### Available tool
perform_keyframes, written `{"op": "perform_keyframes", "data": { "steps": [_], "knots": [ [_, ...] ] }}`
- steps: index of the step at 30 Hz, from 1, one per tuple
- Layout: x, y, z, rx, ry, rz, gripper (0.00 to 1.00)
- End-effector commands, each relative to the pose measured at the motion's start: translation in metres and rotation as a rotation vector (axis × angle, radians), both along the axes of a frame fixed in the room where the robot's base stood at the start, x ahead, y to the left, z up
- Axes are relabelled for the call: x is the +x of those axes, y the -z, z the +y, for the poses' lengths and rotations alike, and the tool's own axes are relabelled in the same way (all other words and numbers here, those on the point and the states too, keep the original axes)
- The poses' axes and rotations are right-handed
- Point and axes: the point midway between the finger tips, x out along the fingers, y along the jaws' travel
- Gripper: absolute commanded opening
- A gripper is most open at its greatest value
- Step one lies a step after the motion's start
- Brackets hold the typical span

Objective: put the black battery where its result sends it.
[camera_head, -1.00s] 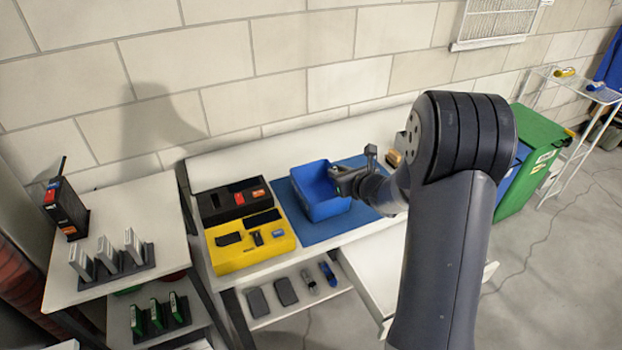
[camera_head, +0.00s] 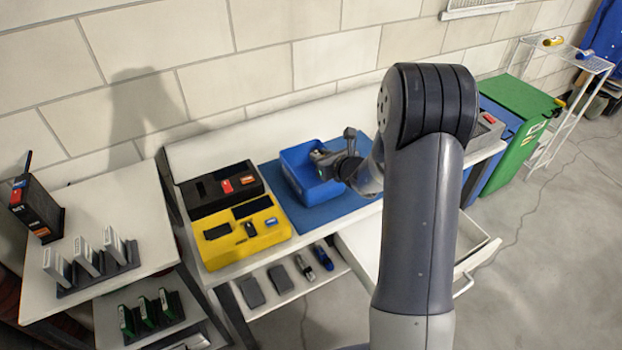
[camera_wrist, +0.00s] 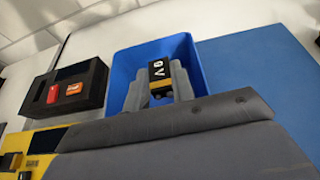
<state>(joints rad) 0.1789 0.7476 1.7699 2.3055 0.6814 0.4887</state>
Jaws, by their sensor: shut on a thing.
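The black battery (camera_wrist: 157,71) carries white 9V lettering and a gold band. In the wrist view my gripper (camera_wrist: 160,88) is shut on it, with a grey finger on either side. The battery shows against the inside of the blue bin (camera_wrist: 188,45); whether it touches the bin cannot be told. In the head view my gripper (camera_head: 322,158) is at the right side of the blue bin (camera_head: 312,190), near its rim, and the battery cannot be made out there.
Left of the bin are a black box (camera_head: 205,206) holding red and orange pieces and a yellow slotted box (camera_head: 235,254). A blue mat (camera_head: 345,215) lies under the bin. An open drawer (camera_head: 475,255) juts out at the front. A green bin (camera_head: 515,130) stands right.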

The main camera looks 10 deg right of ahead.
Motion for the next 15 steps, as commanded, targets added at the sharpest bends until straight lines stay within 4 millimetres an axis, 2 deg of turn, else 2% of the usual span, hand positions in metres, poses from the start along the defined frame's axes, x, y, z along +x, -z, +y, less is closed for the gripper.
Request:
{"op": "perform_keyframes", "data": {
  "steps": [2, 9, 10, 15],
  "knots": [
    [0.0001, 0.0057, 0.0, 0.001, 0.0, 0.0, 0.0],
    [0.0002, 0.0054, 0.0, 0.0, 0.0, -0.001, 0.0],
    [0.0002, 0.0054, 0.0, 0.0, 0.0, -0.001, 0.24],
    [0.0002, 0.0053, 0.0001, 0.0, 0.0, -0.001, 0.38]
  ]
}}
